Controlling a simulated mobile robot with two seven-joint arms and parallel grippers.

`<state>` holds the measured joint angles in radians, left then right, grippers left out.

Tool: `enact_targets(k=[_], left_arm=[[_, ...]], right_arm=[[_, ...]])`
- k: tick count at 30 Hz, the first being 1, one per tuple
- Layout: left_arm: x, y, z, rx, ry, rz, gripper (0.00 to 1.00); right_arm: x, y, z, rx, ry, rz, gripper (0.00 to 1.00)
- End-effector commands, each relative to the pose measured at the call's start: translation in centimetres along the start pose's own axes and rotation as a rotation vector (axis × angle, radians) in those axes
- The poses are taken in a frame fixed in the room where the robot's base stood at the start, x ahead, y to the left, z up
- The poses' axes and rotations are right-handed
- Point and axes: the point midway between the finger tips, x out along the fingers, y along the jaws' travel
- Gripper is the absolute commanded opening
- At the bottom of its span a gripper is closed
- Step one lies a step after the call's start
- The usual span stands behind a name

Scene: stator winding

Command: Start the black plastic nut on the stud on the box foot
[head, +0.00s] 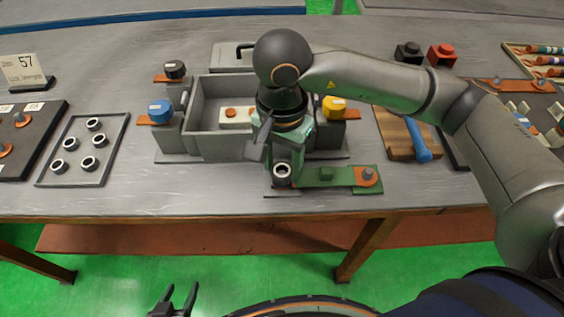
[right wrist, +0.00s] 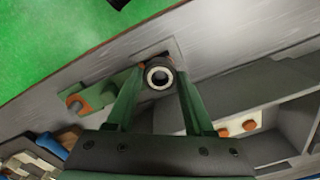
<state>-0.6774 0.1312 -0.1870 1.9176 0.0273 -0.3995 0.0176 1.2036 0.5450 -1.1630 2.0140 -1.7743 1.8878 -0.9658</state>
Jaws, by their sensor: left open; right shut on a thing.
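The black nut (head: 282,170), with a pale ring at its opening, is at the left end of the green foot (head: 315,177) in front of the grey box (head: 222,146). My right gripper (head: 281,163) is shut on the nut from above. The right wrist view shows the nut (right wrist: 159,77) between the two green fingertips (right wrist: 159,82), with a bit of orange beside it. The stud under it is hidden, so I cannot tell whether the nut touches it. At the foot's right end a stud (head: 368,173) stands bare on an orange piece. My left gripper (head: 176,301) is open and empty, below the table's front edge.
A tray (head: 106,171) with several similar nuts lies at the left. Posts with blue (head: 160,110), black (head: 174,69) and yellow (head: 334,106) caps stand around the box. A blue-handled tool (head: 419,142) lies on a wooden board at the right.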

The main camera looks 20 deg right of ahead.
Motion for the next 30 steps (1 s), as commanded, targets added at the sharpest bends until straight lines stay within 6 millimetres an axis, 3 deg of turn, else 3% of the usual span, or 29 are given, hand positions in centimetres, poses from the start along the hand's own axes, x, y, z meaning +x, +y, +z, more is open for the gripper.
enact_targets(k=[30], left_arm=[[0.79, -0.09, 0.83, 0.001, 0.000, 0.000, 0.62]], right_arm=[[0.47, 0.07, 0.05, -0.001, -0.001, 0.004, 0.08]])
